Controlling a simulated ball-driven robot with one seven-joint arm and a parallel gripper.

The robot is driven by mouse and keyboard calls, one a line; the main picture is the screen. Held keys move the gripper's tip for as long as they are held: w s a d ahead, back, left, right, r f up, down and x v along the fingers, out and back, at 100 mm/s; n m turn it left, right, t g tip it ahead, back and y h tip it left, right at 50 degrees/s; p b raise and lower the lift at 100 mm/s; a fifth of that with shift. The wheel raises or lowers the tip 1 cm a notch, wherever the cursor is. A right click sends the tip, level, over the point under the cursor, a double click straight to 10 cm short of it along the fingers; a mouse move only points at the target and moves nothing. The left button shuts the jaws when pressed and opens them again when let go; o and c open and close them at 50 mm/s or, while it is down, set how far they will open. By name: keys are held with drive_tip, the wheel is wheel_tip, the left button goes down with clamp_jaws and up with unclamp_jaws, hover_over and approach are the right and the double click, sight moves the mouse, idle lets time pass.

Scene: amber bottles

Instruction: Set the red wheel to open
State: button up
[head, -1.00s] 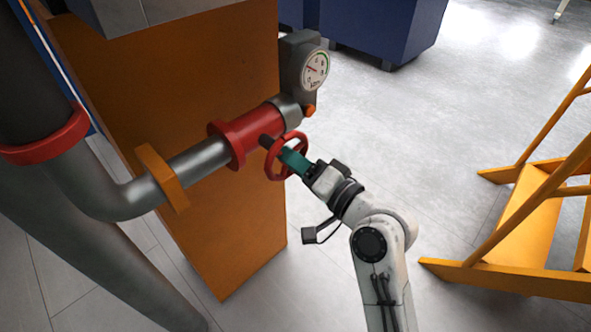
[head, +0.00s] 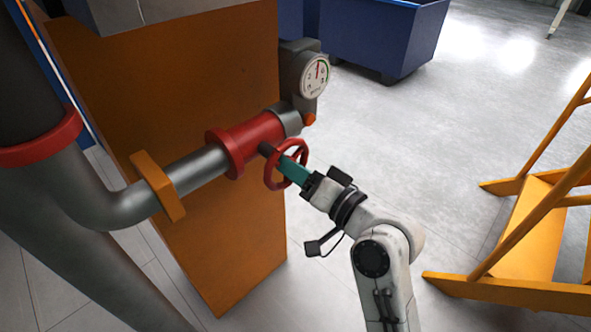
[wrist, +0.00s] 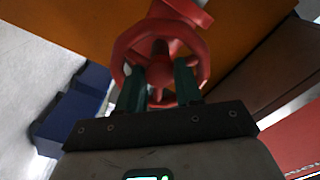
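The red wheel (head: 287,163) sits on the stem of a red valve body (head: 250,142) in the head view. My gripper (head: 292,170) is at the wheel, with its teal fingers reaching into it. In the wrist view, the two fingers (wrist: 159,84) stand apart at the lower part of the wheel (wrist: 118,62). A lower spoke shows between them with gaps at its sides, so the gripper looks open and not pinched on it. The fingertips are partly hidden, and contact with the spokes or rim cannot be told.
A pressure gauge (head: 315,77) above the valve has its needle about upright. The grey pipe (head: 196,170) runs left from the valve, past an orange cabinet (head: 225,255). Yellow steps (head: 530,230) stand at the right. Blue bins (head: 378,38) stand behind on open floor.

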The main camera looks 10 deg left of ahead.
drive_tip(key=shift+o, duration=0.9)
drive_tip(key=shift+f, duration=0.1)
drive_tip(key=v, duration=1.1)
drive_tip(key=s+d+f+g+h+p, duration=0.55)
drive_tip(key=s+d+f+h, duration=0.45)
drive_tip(key=d+f, duration=0.35)
drive_tip(key=s+d+f+g+h+p, duration=0.2)
drive_tip(key=s+d, duration=0.3)
drive_tip(key=s, duration=0.4)
drive_tip(key=s+d+f+m+g+h+p, duration=0.1)
drive_tip(key=s+d+f+g+h, duration=0.1)
drive_tip(key=s+d, duration=0.3)
drive_tip(key=s, duration=0.4)
drive_tip(key=shift+d+p, duration=0.3)
drive_tip(key=shift+p, duration=0.05)
